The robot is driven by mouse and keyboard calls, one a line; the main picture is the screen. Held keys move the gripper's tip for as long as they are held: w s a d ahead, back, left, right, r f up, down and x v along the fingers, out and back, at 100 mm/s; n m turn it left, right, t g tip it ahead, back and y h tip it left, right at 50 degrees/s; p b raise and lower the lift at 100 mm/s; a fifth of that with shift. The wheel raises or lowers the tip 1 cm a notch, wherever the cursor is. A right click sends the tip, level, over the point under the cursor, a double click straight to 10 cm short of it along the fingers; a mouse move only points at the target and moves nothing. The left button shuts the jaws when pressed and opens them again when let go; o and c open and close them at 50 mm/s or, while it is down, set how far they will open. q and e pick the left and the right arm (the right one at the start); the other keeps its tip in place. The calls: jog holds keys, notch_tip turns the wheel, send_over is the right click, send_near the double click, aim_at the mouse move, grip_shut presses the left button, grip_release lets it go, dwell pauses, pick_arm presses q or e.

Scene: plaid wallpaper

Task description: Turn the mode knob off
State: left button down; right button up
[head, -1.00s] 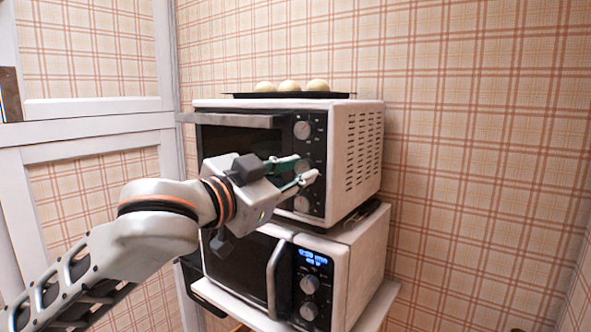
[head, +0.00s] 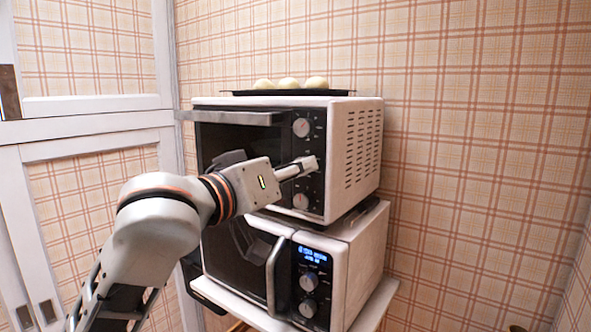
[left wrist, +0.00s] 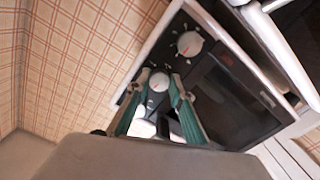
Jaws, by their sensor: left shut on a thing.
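A white toaster oven (head: 352,150) has a column of three round knobs on its black panel: a top knob (head: 301,127), a middle one hidden behind my fingers in the head view, and a bottom knob (head: 300,201). The labels are too small to tell which is the mode knob. My left gripper (head: 311,164) is shut on the middle knob. In the left wrist view the green-sided fingers (left wrist: 159,88) lie on both sides of that middle knob (left wrist: 159,81), and another knob (left wrist: 189,43) is free. My right gripper is not in view.
A dark tray (head: 240,93) with round pale items lies on the oven. A microwave (head: 362,250) with a blue display stands below on a white shelf (head: 378,305). The oven door's handle bar (head: 232,118) sticks out left of the panel. A white panelled door (head: 90,135) is at left.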

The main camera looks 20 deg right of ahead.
pick_arm(q)
jog(key=shift+r+n, duration=0.1)
jog(key=shift+n, duration=0.8)
jog(key=c, duration=1.8)
grip_release()
jog(key=v, duration=1.2)
jog(key=shift+d, duration=0.1)
